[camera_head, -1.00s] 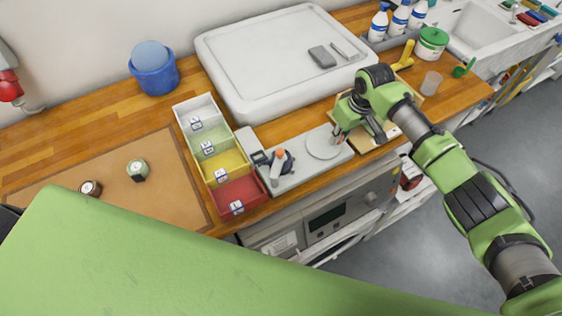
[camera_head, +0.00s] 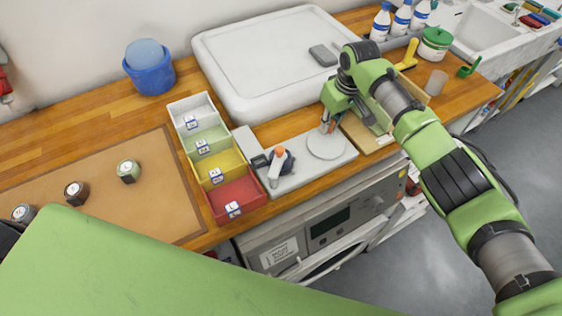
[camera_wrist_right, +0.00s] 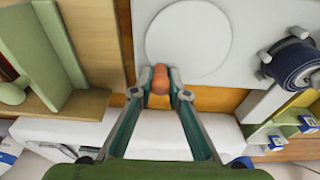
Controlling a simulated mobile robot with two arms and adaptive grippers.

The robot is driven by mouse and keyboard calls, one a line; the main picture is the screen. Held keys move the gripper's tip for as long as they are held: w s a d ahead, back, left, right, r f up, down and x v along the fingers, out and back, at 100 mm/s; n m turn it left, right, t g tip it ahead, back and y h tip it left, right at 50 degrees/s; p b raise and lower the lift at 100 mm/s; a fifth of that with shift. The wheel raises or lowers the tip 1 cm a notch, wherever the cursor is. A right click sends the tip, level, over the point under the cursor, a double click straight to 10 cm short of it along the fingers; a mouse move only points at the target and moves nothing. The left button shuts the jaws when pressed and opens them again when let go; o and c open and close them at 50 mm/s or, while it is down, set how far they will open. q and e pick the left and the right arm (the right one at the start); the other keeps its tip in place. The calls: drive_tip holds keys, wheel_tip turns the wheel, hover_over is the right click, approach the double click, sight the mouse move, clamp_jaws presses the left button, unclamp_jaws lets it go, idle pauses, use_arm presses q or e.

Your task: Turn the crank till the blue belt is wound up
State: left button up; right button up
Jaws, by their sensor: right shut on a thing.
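The winder is a pale grey base (camera_head: 305,172) with a round light disc (camera_head: 326,147), also in the wrist view (camera_wrist_right: 188,40). My right gripper (camera_head: 331,126) is at the disc's back edge. In the wrist view its fingers (camera_wrist_right: 160,84) are shut on an orange-brown crank knob (camera_wrist_right: 160,76). The dark blue belt (camera_head: 287,163) is a roll at the base's left part, also in the wrist view (camera_wrist_right: 292,66). I see no loose belt length. My left gripper is out of view.
Colored bins (camera_head: 237,194) stand close to the left of the winder. A big white tray (camera_head: 262,110) lies behind it. A wooden tray (camera_head: 362,138) is close on its right. Small jars (camera_head: 129,171) stand on a brown mat (camera_head: 150,208) at left.

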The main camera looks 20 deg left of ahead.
sight(310, 138)
drive_tip(key=shift+s+a, duration=0.1)
drive_tip(key=shift+a, duration=0.8)
drive_tip(key=shift+s+a+r+p, duration=0.15)
drive_tip(key=shift+s+a+p, duration=0.3)
drive_tip(key=shift+a+p, duration=0.2)
drive_tip(key=shift+s+a+p, duration=0.35)
drive_tip(key=shift+p, duration=0.1)
drive_tip(key=p, duration=0.1)
drive_tip(key=s+p, duration=0.1)
drive_tip(key=shift+s+a+r+p, duration=0.15)
drive_tip(key=shift+a+r+p, duration=0.05)
drive_tip(key=shift+a+p, duration=0.1)
drive_tip(key=shift+s+f, duration=0.1)
drive_tip(key=s+p, duration=0.1)
drive_tip(key=p, duration=0.1)
drive_tip(key=shift+s+d+r+p, duration=0.1)
drive_tip(key=shift+r+p, duration=0.1)
drive_tip(key=shift+p, duration=0.1)
drive_tip(key=shift+s+f, duration=0.1)
drive_tip(key=shift+f, duration=0.05)
drive_tip(key=o, duration=0.7)
drive_tip(key=shift+d, duration=0.1)
